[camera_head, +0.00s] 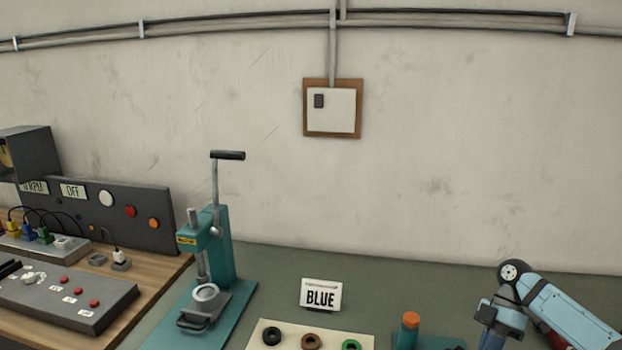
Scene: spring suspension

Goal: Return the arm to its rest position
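My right arm, light blue with dark joints, comes in from the lower right. It bends at a grey joint and its forearm points down to the bottom edge. The fingers of my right gripper are below the picture, so whether they hold anything is hidden. My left arm and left gripper are not in view. A teal lever press (220,250) stands left of centre with its lever handle (228,155) up. A round metal cup (205,292) sits at its base.
A white board (262,342) carries black (271,336), brown (311,341) and green (351,345) rings. A "BLUE" sign (320,296) stands behind it. An orange-topped teal piece (411,321) is left of my arm. A control panel (120,212) stands at left. The green bench behind is clear.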

